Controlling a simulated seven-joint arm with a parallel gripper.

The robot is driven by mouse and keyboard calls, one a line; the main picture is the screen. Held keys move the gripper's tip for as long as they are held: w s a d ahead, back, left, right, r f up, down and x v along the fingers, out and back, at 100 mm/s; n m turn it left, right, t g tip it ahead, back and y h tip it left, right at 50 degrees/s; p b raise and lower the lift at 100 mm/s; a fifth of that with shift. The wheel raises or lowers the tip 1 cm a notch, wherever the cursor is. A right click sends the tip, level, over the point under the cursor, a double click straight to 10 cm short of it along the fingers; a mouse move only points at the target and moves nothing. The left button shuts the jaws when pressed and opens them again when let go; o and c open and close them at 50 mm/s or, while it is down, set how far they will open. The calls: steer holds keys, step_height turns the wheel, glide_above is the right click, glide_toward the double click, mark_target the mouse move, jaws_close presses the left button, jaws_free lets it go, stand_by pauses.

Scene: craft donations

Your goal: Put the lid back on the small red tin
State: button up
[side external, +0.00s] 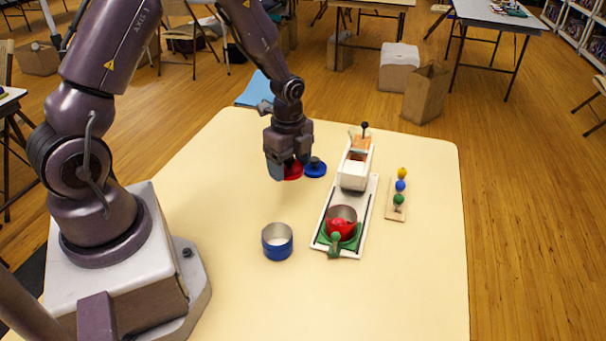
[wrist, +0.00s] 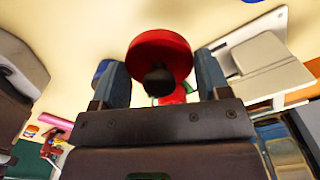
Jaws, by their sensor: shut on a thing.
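My gripper (side external: 288,172) is shut on the red lid (side external: 293,173), just left of the blue lid (side external: 315,168). In the wrist view the red lid (wrist: 160,45) shows its round disc and black knob between the two fingers. I cannot tell whether the lid touches the table. The small red tin (side external: 341,229) stands open, its metal inside showing, on the green front end of a white board (side external: 370,205). It is in front of and to the right of my gripper. The open blue tin (side external: 277,244) stands left of it.
A stand with coloured balls (side external: 400,190) is right.

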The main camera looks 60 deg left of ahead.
steer(key=s+d+r, duration=0.4)
steer(key=s, duration=0.4)
steer(key=w+d+m, duration=0.1)
steer(key=w+d, duration=0.2)
steer(key=w, duration=0.1)
steer(key=w+d+m, duration=0.2)
steer(key=w+d, duration=0.2)
steer(key=w+d+m, duration=0.1)
steer(key=w+d, duration=0.2)
steer(key=w, duration=0.1)
steer(key=shift+w+d+r+m, duration=0.15)
steer(key=shift+d+m, duration=0.05)
steer(key=shift+m, duration=0.1)
steer(key=shift+f, duration=0.4)
steer(key=shift+a+f, duration=0.1)
steer(key=shift+f, duration=2.55)
steer(key=shift+f, duration=0.15)
